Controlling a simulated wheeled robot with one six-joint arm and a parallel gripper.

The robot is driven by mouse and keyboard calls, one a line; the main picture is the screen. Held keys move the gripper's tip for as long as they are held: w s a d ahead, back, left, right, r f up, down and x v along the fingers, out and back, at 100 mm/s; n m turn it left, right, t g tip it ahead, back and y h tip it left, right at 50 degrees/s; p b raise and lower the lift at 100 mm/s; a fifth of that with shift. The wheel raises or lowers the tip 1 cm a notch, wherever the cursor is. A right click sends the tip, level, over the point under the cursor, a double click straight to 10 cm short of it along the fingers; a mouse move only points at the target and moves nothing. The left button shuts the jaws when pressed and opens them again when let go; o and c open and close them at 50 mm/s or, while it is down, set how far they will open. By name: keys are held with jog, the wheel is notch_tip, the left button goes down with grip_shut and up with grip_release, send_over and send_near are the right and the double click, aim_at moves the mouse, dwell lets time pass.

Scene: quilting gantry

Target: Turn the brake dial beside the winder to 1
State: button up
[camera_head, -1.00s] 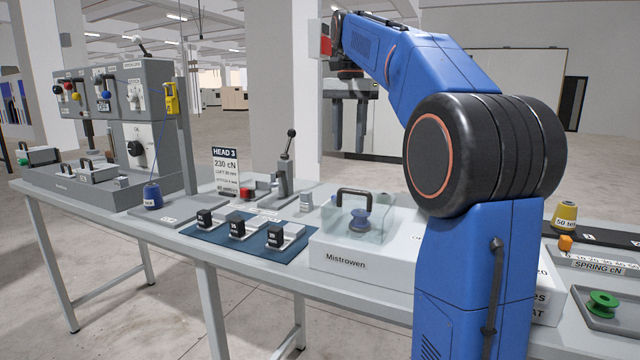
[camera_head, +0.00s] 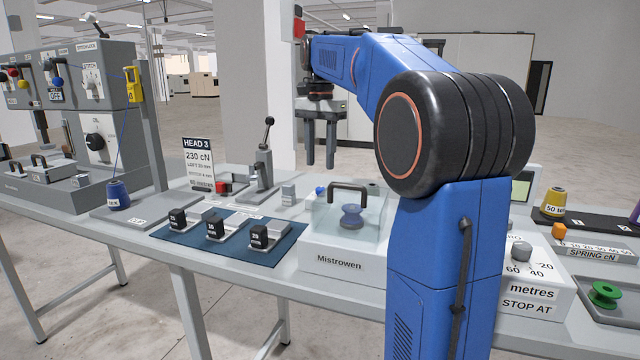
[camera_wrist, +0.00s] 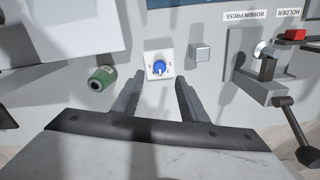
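The brake dial (camera_wrist: 159,68) is a small blue knob on a white plate in the wrist view; its marks are too small to read. In the head view a small blue knob (camera_head: 320,190), which looks like the same dial, shows behind the winder's clear cover. The winder (camera_head: 340,262) is a white box marked Mistrowen, with a blue bobbin under the cover. My gripper (camera_head: 320,164) is open and empty, fingers pointing down, above and behind the winder. In the wrist view my gripper (camera_wrist: 159,78) has its fingers on either side of the dial, apart from it.
A lever press (camera_head: 262,168) stands left of the winder, with a small grey block (camera_head: 289,192) between. A green cylinder (camera_wrist: 102,76) lies near the dial. The STOP AT box (camera_head: 530,290) is at right. Black-topped blocks (camera_head: 215,228) sit on a blue mat.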

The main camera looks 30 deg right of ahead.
aim_at(320, 188)
notch_tip(320, 188, down, 8)
jog(key=shift+r, duration=0.2)
jog(key=shift+c, duration=0.6)
grip_shut()
